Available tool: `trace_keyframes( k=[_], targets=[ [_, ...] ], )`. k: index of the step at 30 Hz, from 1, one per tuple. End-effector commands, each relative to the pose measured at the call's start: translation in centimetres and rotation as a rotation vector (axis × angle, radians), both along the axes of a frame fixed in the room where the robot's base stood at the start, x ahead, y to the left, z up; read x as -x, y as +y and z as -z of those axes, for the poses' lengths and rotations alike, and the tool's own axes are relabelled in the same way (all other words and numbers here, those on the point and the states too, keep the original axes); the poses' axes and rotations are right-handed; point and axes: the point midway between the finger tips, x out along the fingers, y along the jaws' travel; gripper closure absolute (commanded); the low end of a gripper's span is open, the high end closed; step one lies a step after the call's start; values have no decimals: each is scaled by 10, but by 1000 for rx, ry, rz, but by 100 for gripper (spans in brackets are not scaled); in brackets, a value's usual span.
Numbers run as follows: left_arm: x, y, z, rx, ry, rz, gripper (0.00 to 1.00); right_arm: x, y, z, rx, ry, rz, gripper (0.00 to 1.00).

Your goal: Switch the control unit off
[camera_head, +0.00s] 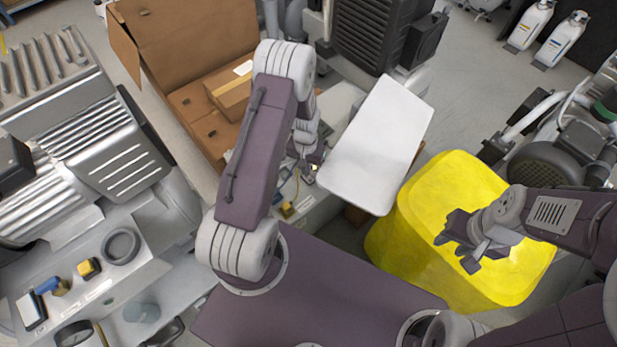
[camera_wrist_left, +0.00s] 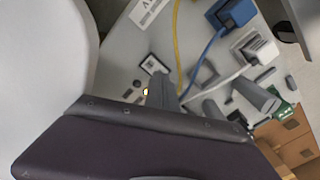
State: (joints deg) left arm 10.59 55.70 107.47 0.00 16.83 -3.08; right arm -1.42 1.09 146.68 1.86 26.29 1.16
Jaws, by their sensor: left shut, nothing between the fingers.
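The control unit shows in the wrist view as a light grey panel (camera_wrist_left: 130,65) with a yellow cable, a blue plug (camera_wrist_left: 232,12) and a white plug (camera_wrist_left: 258,48). A small yellow-lit spot (camera_wrist_left: 146,92) is on it, beside an upright grey part. In the head view the unit is partly hidden behind my left arm and a white panel (camera_head: 380,145). My left gripper (camera_head: 311,172) is shut and empty, close to the unit; contact cannot be told. The switch's position is not clear. My right gripper (camera_head: 462,245) is open and empty over a yellow bin (camera_head: 415,225).
An open cardboard box (camera_head: 185,40) stands behind my left arm. A grey machine (camera_head: 100,150) is at the left, with small parts on a tray below it. A dark ribbed unit (camera_head: 370,40) stands at the back. A compressor (camera_head: 545,175) is at the right.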

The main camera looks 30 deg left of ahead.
Motion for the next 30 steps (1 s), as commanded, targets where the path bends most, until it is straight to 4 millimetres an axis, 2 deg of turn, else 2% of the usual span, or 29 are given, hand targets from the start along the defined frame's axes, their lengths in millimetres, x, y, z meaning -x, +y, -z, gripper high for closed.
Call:
trace_keyframes(
  k=[20, 30],
  targets=[
    [0, 0, 2, 0, 0, 0, 100, 0, 0, 1, 0, 0, 0, 64],
    [0, 0, -29, 0, 0, 0, 100, 0, 0, -29, 0, 0, 0, 64]
  ],
)
